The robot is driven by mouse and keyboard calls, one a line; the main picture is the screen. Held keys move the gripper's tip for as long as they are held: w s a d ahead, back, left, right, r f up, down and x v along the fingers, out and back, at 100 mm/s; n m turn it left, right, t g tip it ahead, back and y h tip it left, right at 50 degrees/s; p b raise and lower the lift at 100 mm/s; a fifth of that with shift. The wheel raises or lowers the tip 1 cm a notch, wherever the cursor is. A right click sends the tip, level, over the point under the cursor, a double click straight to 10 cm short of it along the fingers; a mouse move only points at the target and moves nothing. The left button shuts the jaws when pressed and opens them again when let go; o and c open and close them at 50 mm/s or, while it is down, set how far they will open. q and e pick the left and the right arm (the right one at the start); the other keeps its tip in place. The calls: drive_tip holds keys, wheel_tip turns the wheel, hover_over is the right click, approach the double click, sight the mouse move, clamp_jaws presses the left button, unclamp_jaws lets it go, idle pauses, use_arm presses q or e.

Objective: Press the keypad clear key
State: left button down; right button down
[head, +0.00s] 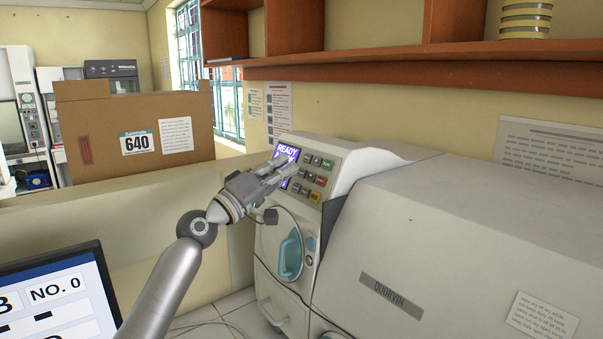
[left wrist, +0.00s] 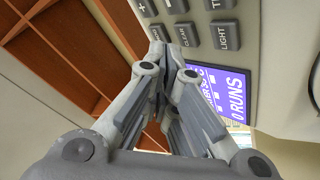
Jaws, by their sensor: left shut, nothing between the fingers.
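The keypad panel (head: 326,165) is on the upper front of the white incubator, with grey, green, red and yellow keys beside a purple screen (head: 288,151) reading READY. In the left wrist view, the grey clear key (left wrist: 186,35), labelled CLEAR, sits left of the LIGHT key (left wrist: 225,36). My left gripper (head: 292,165) is shut and empty, its tips at the panel and covering part of the screen. In the left wrist view its closed fingertips (left wrist: 170,50) appear just below the clear key; I cannot tell whether they touch it. My right gripper is not in view.
The incubator body (head: 450,230) fills the right side, with a round door and teal handle (head: 290,255) below the panel. A wooden shelf (head: 420,65) runs above. A cardboard box (head: 100,110) stands at the left, and a monitor (head: 60,300) is at lower left.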

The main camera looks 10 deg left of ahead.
use_arm(q)
drive_tip(key=s+a+r+p, duration=0.1)
drive_tip(key=s+a+r, duration=0.1)
drive_tip(key=s+a, duration=0.1)
drive_tip(key=shift+r+p, duration=0.1)
drive_tip(key=shift+p, duration=0.25)
idle(0.6)
